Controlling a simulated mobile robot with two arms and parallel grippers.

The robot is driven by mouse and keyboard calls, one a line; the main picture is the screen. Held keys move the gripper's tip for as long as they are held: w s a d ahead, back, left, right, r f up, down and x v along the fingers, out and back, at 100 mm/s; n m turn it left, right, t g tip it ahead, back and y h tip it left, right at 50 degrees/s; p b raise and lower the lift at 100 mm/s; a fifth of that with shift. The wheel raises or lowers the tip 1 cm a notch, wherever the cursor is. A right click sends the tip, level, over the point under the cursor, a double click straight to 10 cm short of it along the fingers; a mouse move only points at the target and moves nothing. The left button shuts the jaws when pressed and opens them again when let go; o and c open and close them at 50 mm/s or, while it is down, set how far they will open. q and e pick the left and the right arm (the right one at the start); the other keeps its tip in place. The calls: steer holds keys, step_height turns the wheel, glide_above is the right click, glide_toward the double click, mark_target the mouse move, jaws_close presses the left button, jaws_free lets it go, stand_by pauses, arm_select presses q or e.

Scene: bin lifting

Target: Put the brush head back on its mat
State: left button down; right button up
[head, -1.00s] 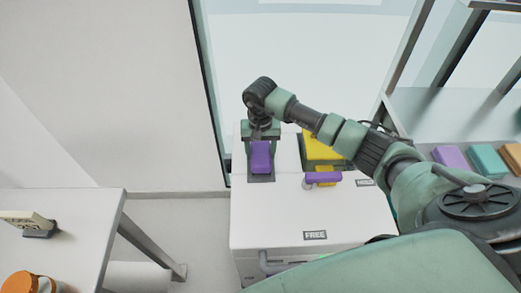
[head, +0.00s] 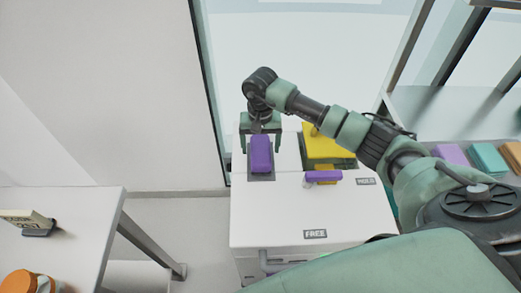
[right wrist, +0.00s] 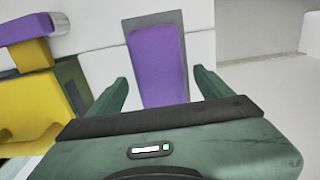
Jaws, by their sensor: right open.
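A purple block (head: 261,155), which I take for the brush head, lies on a dark grey mat (head: 261,178) on top of a white cabinet. In the right wrist view the purple block (right wrist: 158,65) lies within the outline of its mat (right wrist: 150,17), whose far edge shows beyond it. My right gripper (head: 261,143) is open, with one finger on each side of the block's far part. In the right wrist view the gripper (right wrist: 162,85) shows gaps between both fingers and the block. The block's near end is hidden by the gripper body there. My left gripper is not in view.
A shelf at right bears purple, teal and orange blocks (head: 488,158). A white table (head: 75,225) stands at left.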

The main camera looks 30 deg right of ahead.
mark_target(261, 149)
step_height(261, 149, up, 10)
steer(key=b, duration=0.1)
steer(key=shift+b, duration=0.4)
steer(key=shift+f, duration=0.1)
